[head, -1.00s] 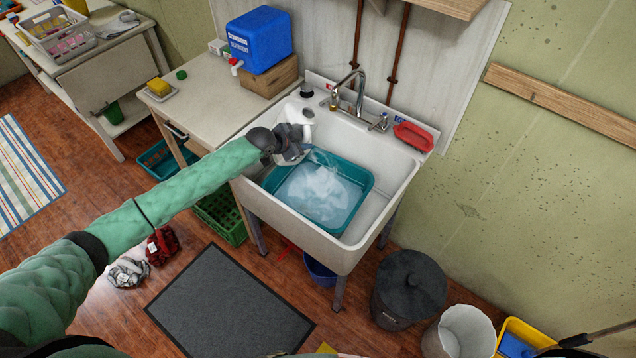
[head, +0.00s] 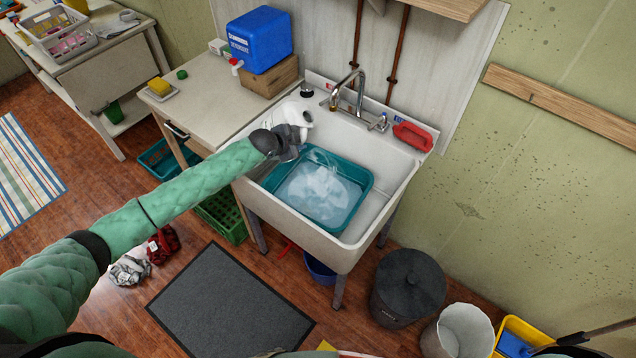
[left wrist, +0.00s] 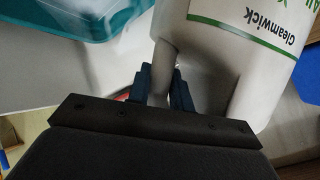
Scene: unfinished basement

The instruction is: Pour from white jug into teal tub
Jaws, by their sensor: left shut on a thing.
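The white jug (head: 296,112) is in my left gripper (head: 294,142), over the back left corner of the sink; it looks tilted. In the left wrist view the jug (left wrist: 215,65) bears a green and white label, and my left gripper (left wrist: 163,85) is shut on its handle. The jug's mouth is hard to make out, and I see no clear stream. The teal tub (head: 366,190) sits in the sink, just right of and below the jug, with cloudy water and a pale mass in it. My right gripper is not in view.
The white sink (head: 398,176) has a tap (head: 352,88) and a red item (head: 412,136) at its back. A counter (head: 205,112) left of it bears a blue container (head: 260,40) on a wooden block. A dark lidded bin (head: 408,285) stands right of the sink.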

